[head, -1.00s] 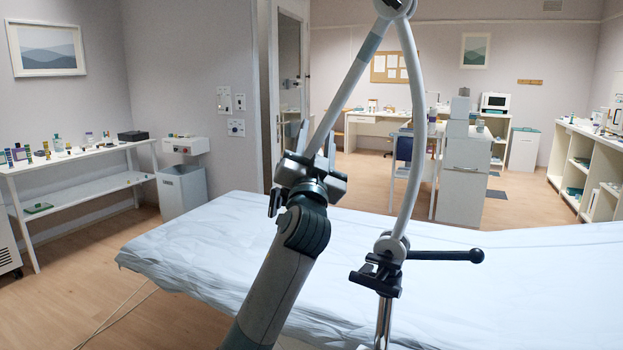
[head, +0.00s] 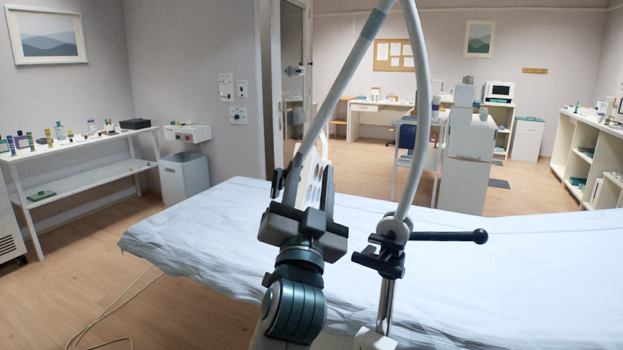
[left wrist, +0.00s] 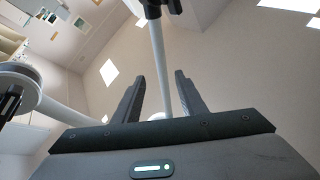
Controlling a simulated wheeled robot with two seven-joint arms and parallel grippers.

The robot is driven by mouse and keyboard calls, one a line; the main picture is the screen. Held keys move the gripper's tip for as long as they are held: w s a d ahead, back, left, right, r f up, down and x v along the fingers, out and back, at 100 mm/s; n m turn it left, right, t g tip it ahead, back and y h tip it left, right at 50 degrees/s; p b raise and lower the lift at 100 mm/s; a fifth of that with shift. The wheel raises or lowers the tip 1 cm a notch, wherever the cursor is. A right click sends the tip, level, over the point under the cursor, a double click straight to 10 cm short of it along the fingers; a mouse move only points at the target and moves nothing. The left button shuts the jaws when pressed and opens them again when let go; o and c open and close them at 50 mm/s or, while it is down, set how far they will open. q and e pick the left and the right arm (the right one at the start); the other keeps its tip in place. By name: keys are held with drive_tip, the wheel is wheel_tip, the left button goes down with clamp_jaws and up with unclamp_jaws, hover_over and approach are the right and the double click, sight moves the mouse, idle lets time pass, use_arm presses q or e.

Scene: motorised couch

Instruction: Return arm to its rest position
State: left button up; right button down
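The jointed support arm (head: 418,100) is a pale tube assembly clamped at the couch. Its curved link rises from a black clamp (head: 388,255) with a black lever (head: 450,237). Its straight link (head: 340,90) slopes down to the left, and the joint between them lies above the head view. My left gripper (head: 308,152) is at the lower end of the straight link, fingers upward. In the left wrist view its fingers (left wrist: 160,82) stand apart, and the pale tube (left wrist: 158,65) passes between them in the picture. Contact cannot be told. My right gripper is not in view.
The couch (head: 200,240) with a pale blue sheet spreads beneath my left arm. A shelf with bottles (head: 90,142) and a bin (head: 184,178) stand at the left. A grey cabinet (head: 468,160) stands behind the couch. The floor at the left is mostly clear.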

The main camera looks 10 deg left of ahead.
use_arm(q)
drive_tip(key=shift+s+f, duration=0.1)
drive_tip(key=shift+s, duration=0.1)
